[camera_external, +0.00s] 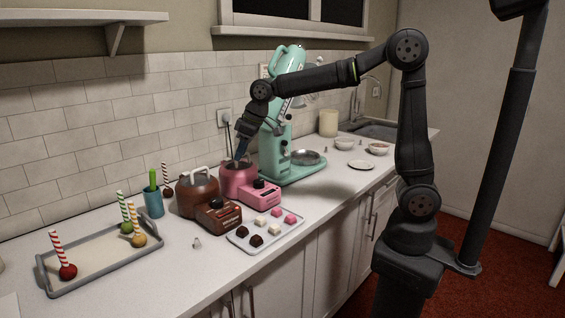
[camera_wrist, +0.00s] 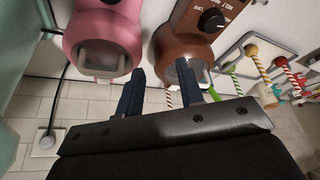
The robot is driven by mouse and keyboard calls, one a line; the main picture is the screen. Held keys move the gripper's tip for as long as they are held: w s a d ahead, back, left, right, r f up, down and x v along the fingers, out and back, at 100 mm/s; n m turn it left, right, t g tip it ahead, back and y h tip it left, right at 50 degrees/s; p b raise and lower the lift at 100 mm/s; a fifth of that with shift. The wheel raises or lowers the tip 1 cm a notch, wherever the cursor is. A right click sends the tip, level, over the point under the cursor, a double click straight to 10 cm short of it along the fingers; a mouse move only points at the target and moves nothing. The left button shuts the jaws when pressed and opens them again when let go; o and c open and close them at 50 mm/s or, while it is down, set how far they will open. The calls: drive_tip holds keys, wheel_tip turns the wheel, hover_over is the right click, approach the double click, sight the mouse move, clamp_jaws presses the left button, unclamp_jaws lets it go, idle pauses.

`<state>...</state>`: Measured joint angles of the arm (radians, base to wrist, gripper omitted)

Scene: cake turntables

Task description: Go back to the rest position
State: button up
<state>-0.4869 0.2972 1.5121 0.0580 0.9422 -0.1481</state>
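My gripper (camera_external: 240,158) points down at the back of the counter, at the pink melting pot (camera_external: 236,178) in the external view. In the wrist view my gripper (camera_wrist: 159,80) has its two dark fingers spread wide apart, with nothing held between them. The pink pot (camera_wrist: 103,40) lies left of the fingers there, and the brown pot (camera_wrist: 180,45) lies beyond and beside the right finger. Whether a finger touches either pot I cannot tell. My arm is stretched out over the counter, away from its base.
A mint stand mixer (camera_external: 278,140) stands close right of my gripper. The brown pot (camera_external: 197,194), a blue cup (camera_external: 153,204) and a tray (camera_external: 95,262) with striped sticks are to the left. A sweets tray (camera_external: 266,234) lies in front. Tiled wall is close behind.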

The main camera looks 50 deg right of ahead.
drive_tip(key=s+d+r+m, duration=0.1)
drive_tip(key=d+r, duration=0.3)
drive_tip(key=d, duration=0.4)
drive_tip(key=s+d+r+m+h, duration=0.1)
drive_tip(key=s+d+r, duration=0.1)
drive_tip(key=d+r, duration=0.4)
drive_tip(key=s+d+r+m, duration=0.1)
drive_tip(key=d+r+m, duration=0.15)
drive_tip(key=d, duration=0.65)
drive_tip(key=d+f+m+h, duration=0.1)
drive_tip(key=d+m, duration=0.1)
drive_tip(key=d, duration=1.1)
drive_tip(key=shift+w+d+f+t+h, duration=0.3)
drive_tip(key=shift+w+d+t, duration=0.05)
drive_tip(key=shift+t, duration=0.05)
drive_tip(key=shift+o, duration=0.7)
drive_tip(key=shift+m, duration=0.25)
